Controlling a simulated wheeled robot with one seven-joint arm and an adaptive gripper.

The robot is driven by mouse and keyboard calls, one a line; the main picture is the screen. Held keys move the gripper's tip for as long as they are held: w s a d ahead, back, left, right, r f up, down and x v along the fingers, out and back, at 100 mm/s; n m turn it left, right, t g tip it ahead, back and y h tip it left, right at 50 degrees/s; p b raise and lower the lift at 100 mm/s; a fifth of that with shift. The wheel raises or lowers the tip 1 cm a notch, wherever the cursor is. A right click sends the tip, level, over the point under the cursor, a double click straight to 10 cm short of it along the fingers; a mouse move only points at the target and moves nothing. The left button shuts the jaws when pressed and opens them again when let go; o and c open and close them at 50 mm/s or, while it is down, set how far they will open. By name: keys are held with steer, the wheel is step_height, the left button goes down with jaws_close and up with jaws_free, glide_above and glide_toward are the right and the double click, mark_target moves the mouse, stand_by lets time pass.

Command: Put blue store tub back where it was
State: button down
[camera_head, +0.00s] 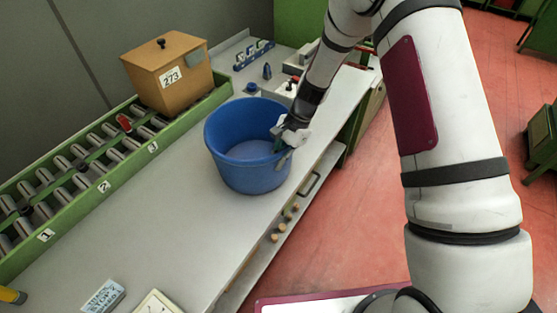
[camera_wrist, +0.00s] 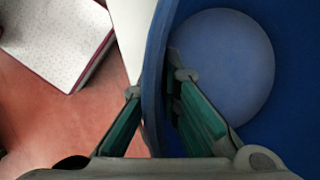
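The blue tub (camera_head: 236,175) stands upright at the counter's right part, near its front edge, and looks empty. In the head view my gripper (camera_head: 287,139) is at the tub's right rim, pointing down. In the wrist view the tub's wall (camera_wrist: 153,50) passes between my two fingers (camera_wrist: 159,84). One finger is outside the tub, the other inside over its pale blue floor. Red floor shows between the outer finger and the wall, so the fingers look open around the rim. Contact at the inner finger is unclear.
A green-framed roller conveyor (camera_head: 95,170) runs along the left, with an orange-brown box (camera_head: 170,75) marked 273 at its far end. Small blue parts (camera_head: 253,55) stand behind the tub. A label card (camera_head: 103,297) lies at the near end. The counter (camera_head: 165,225) between is clear.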

steer(key=shift+f, duration=0.15)
steer(key=c, duration=1.8)
jaws_free()
steer(key=s+d+r+n+t+h+b, duration=0.15)
steer(key=d+r, duration=0.25)
steer(key=r, duration=0.7)
steer(key=s+d+r+n+b, duration=0.1)
steer(key=d+r+n, duration=0.15)
steer(key=r, duration=0.95)
steer(key=s+d+r+n+t+h, duration=0.1)
steer(key=s+d+r+n+t, duration=0.1)
steer(key=s+r, duration=0.2)
steer(key=s+d+r+n+t+h, duration=0.1)
steer(key=s+d+r+n+t, duration=0.1)
steer(key=s, duration=0.8)
steer(key=s+d+r+n+t+h, duration=0.1)
steer(key=s+d+r+n+t, duration=0.1)
steer(key=s+d+r, duration=0.2)
steer(key=shift+s+r+n, duration=0.3)
steer(key=shift+s+r, duration=0.55)
steer(key=shift+s, duration=0.6)
